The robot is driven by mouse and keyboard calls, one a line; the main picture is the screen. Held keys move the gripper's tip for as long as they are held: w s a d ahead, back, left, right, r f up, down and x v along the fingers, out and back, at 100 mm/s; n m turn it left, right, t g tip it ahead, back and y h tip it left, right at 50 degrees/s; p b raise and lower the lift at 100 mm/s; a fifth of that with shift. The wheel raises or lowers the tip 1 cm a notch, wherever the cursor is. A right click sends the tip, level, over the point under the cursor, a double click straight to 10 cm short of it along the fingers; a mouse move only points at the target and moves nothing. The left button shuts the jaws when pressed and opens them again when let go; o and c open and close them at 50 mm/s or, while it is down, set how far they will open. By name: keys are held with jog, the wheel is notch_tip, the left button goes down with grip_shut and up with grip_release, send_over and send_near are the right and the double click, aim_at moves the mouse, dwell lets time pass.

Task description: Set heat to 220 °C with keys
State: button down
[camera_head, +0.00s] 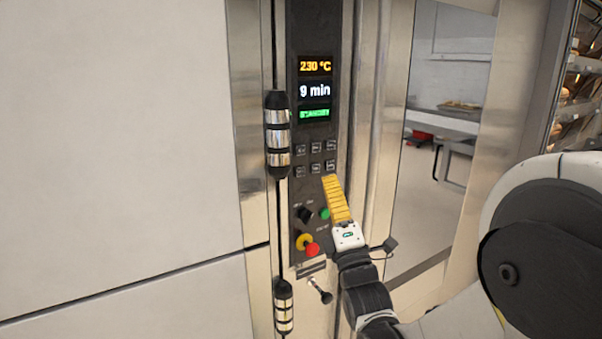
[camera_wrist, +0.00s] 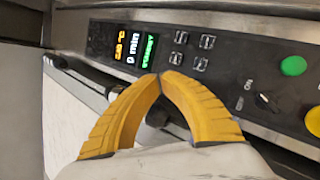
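The control panel (camera_head: 318,130) stands upright on the oven front. Its display (camera_head: 315,67) reads 230 °C in orange, 9 min in white and a green standby line. Below it are two rows of small dark keys (camera_head: 316,147). My gripper (camera_head: 328,178) points up the panel, its yellow fingertips just below the lower right key (camera_head: 330,165). In the wrist view the fingertips (camera_wrist: 159,75) meet, with nothing between them. Several keys (camera_wrist: 200,64) show beyond them; the fingers hide others. I cannot tell whether a fingertip touches the panel.
A vertical black and chrome handle (camera_head: 278,135) stands out left of the panel. A rack with baked goods (camera_head: 580,85) is at the right.

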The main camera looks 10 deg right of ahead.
send_near(302, 159)
jog(key=shift+s+d+r+x, duration=0.1)
jog(key=shift+x, duration=0.8)
jog(key=shift+s+d+r+x, duration=0.1)
jog(key=shift+r+x, duration=0.05)
jog(key=shift+x, duration=0.7)
jog(key=shift+s+d+r+x, duration=0.1)
jog(key=shift+x, duration=0.8)
jog(key=shift+w, duration=0.2)
jog(key=shift+w+a, duration=0.15)
jog(key=shift+w, duration=0.1)
jog(key=shift+w+a, duration=0.15)
jog(key=shift+w, duration=0.25)
jog(key=shift+s+d, duration=0.25)
jog(key=shift+s, duration=0.55)
jog(key=shift+s+d, duration=0.1)
jog(key=shift+s, duration=0.05)
jog(key=s, duration=0.2)
jog(key=s+d, duration=0.1)
jog(key=s, duration=0.1)
jog(key=shift+s+d+b, duration=0.2)
jog(key=shift+s+b, duration=0.05)
jog(key=shift+b, duration=0.05)
